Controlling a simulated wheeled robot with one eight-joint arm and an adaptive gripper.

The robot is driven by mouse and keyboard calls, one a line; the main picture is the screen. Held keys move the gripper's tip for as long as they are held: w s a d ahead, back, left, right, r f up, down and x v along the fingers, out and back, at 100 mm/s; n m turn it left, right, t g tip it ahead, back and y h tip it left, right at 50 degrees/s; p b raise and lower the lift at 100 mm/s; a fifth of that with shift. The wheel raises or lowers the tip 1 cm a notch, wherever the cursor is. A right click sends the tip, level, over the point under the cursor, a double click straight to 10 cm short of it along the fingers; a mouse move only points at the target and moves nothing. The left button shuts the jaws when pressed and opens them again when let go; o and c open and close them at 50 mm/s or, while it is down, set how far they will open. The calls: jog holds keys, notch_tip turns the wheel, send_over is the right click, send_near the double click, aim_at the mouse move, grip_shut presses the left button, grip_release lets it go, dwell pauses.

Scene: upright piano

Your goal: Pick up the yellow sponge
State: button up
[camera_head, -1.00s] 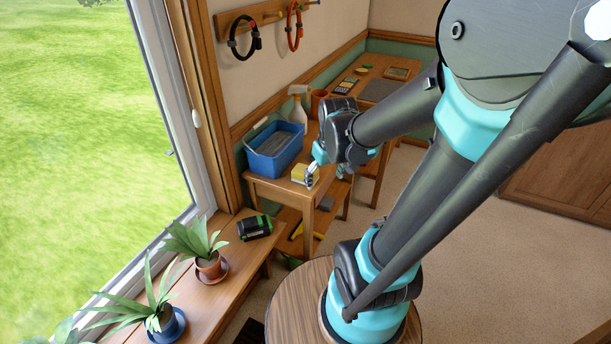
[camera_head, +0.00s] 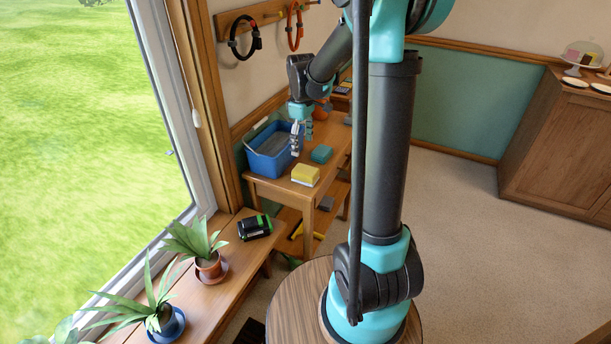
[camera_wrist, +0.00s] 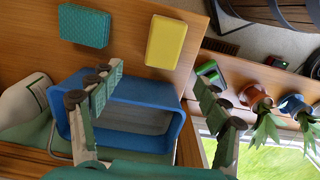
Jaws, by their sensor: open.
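The yellow sponge (camera_head: 305,176) lies on the front part of the small wooden table (camera_head: 268,190), right of the blue tub. It also shows in the wrist view (camera_wrist: 166,42), whole and unobstructed. My gripper (camera_head: 303,136) points down over the right rear of the tub, behind and above the yellow sponge and apart from it. The sponge is just beyond the fingertips in that picture.
A teal sponge (camera_head: 322,153) lies behind the yellow one. The blue tub (camera_head: 272,165) stands close by on the left. A white spray bottle (camera_wrist: 24,106) shows beside the tub in the wrist view. Potted plants (camera_head: 208,262) and a black-green object (camera_head: 255,227) stand on the window bench.

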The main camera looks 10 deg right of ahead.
aim_at(302, 168)
notch_tip(302, 168, down, 6)
jog(key=shift+r, duration=0.1)
jog(key=shift+s+a+f, duration=0.1)
jog(key=shift+s+f, duration=0.05)
jog(key=shift+f, duration=1.2)
jog(key=shift+s+f, duration=0.1)
jog(key=shift+f, duration=1.25)
jog(key=c, duration=1.1)
notch_tip(302, 168, up, 20)
jog(key=shift+r, duration=0.1)
